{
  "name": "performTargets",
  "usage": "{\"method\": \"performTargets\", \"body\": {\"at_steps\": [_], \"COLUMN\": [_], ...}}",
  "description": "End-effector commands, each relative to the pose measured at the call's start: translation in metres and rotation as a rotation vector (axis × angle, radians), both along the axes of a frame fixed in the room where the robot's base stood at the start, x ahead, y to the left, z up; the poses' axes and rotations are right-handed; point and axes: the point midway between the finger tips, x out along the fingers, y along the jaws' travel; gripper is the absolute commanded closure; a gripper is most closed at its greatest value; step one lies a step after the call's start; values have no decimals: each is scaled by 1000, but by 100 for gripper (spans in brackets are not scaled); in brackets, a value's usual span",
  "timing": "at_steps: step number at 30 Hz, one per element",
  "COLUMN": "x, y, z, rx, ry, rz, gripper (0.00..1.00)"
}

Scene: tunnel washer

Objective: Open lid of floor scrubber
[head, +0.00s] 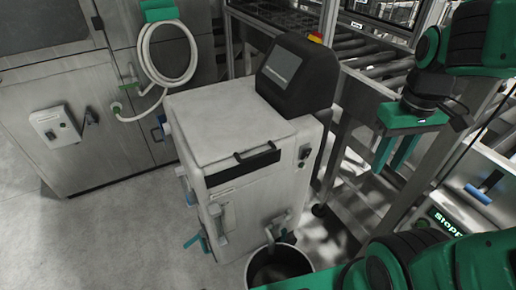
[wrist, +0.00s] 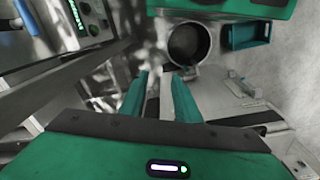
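The floor scrubber (head: 222,175) is a white upright box with a black control head with a screen (head: 297,75) at its back right. Its flat white lid (head: 220,122) lies shut on top, with a black bar handle (head: 256,156) at the front edge. My gripper (head: 391,162) is to the right of the scrubber, clear of the handle, fingers pointing down. Its two green fingers are apart with nothing between them, as in the wrist view (wrist: 156,80). The wrist view shows part of the scrubber's white side (wrist: 225,98) right of the fingers.
A dark bucket (head: 279,267) stands at the scrubber's front; it also shows in the wrist view (wrist: 188,43). A roller conveyor (head: 378,68) is behind and right, its frame close to my gripper. A white hose (head: 166,75) hangs on a grey cabinet at left. Floor at front left is clear.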

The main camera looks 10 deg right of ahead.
Motion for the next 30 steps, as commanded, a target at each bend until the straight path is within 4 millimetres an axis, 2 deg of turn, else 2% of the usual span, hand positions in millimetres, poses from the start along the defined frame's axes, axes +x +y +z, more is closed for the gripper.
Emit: {"method": "performTargets", "body": {"at_steps": [1, 3, 5, 9, 15, 18, 21, 25, 30], "x": [21, 48, 69, 112, 145, 150, 152, 154, 157], "y": [14, 35, 56, 117, 204, 232, 247, 252, 253], "z": [5, 12, 17, 27, 37, 39, 40, 34, 11], "rx": [-11, -27, -41, -76, -122, -138, -146, -149, -146], "ry": [-9, -23, -35, -66, -107, -121, -128, -130, -126], "rz": [168, 408, 614, 1092, 1650, 1818, 1907, 1937, 1935], "gripper": [71, 71, 71, 71, 71, 71, 71, 71, 71]}}
